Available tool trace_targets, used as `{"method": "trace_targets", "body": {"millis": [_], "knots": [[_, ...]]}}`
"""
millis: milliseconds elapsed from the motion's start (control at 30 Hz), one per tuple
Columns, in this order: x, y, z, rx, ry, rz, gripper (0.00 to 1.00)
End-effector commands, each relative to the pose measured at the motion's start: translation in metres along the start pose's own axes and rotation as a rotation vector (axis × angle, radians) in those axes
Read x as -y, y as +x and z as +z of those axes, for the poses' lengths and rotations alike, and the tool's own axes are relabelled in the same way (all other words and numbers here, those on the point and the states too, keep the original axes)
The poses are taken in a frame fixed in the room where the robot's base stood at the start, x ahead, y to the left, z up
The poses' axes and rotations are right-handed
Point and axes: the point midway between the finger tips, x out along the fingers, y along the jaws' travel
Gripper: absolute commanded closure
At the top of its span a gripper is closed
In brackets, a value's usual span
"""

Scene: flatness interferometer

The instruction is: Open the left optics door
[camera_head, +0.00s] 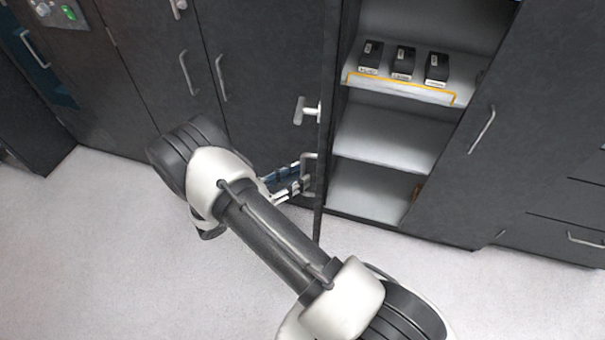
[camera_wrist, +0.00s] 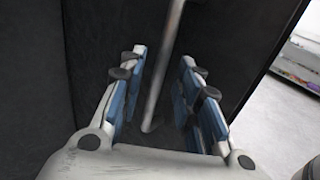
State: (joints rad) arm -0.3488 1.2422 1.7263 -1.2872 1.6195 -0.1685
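The dark left optics door (camera_head: 270,70) stands swung open, its free edge toward me, left of the open cabinet. It carries a T-shaped latch handle (camera_head: 305,111) and, lower down, a bar handle (camera_head: 310,176). My gripper (camera_head: 296,176) is at the bar handle. In the wrist view, the bar handle (camera_wrist: 165,70) runs between the two blue-padded fingers of my gripper (camera_wrist: 162,75). The fingers stand apart, with gaps on both sides of the bar. Contact with the bar is not visible. The handle's lower end is near the gripper's palm.
The open cabinet shows pale shelves (camera_head: 385,135); three small black boxes (camera_head: 403,63) stand on the upper one inside a yellow outline. A closed dark door (camera_head: 510,120) is to the right. Other closed dark doors (camera_head: 150,60) are to the left. The pale floor (camera_head: 90,250) in front is clear.

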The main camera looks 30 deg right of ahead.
Motion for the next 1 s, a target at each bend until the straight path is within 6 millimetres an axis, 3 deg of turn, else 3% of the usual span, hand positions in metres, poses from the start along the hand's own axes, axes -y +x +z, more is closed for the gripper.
{"method": "trace_targets", "body": {"millis": [200, 400, 600, 1000], "knots": [[0.000, -0.050, -0.001, 0.000, 0.001, 0.006, 0.69], [0.000, -0.083, -0.001, 0.000, 0.000, 0.003, 0.69], [0.001, -0.095, -0.001, 0.000, -0.001, 0.001, 0.69], [0.001, -0.095, 0.000, 0.000, -0.001, 0.000, 0.69]]}}
